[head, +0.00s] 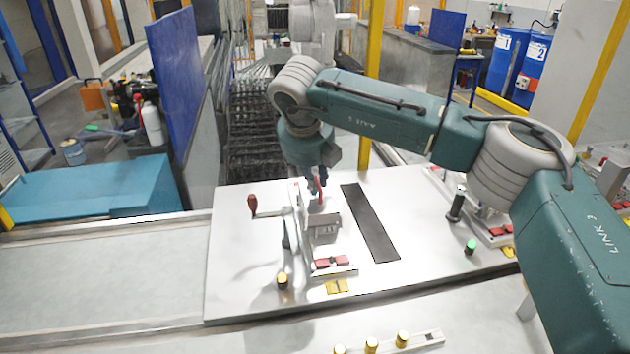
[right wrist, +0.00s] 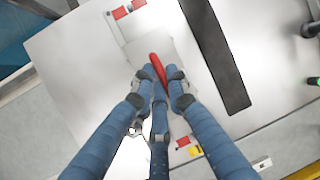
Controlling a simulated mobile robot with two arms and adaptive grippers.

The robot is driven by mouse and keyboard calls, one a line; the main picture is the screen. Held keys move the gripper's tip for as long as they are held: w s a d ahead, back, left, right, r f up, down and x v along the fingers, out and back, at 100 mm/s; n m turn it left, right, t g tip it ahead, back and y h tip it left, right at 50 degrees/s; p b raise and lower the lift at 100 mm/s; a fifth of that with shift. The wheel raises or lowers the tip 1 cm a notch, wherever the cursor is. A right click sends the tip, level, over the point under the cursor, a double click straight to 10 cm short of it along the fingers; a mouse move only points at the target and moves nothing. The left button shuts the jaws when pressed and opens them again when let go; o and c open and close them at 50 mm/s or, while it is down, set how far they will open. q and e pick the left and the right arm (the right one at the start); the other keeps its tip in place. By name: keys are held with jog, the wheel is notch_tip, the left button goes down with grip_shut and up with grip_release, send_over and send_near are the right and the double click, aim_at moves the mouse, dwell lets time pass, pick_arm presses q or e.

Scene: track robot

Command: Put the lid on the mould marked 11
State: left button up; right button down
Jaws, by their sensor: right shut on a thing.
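My right gripper (head: 317,180) is shut on a red handle (head: 320,190) at the back of a fixture on the white table. The right wrist view shows its blue fingers (right wrist: 162,80) closed around this red handle (right wrist: 157,66), over a light grey plate. The fixture has a grey block (head: 324,226) and red pads (head: 332,263) at its front. I cannot tell which part is the lid or the mould, and no mark 11 is legible. My left gripper is not in view.
A dark red knob on a lever (head: 252,205) sticks out left of the fixture. A black strip (head: 370,222) lies to its right. A yellow-topped button (head: 282,281) stands at the front left. Another fixture with red pads (head: 500,230) is at the right, partly behind my arm.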

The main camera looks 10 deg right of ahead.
jog(key=shift+f+b, duration=0.2)
jog(key=shift+b, duration=0.1)
dwell(0.4)
jog(key=c, duration=1.6)
grip_release()
jog(key=shift+c, duration=0.2)
jog(key=shift+s, duration=0.1)
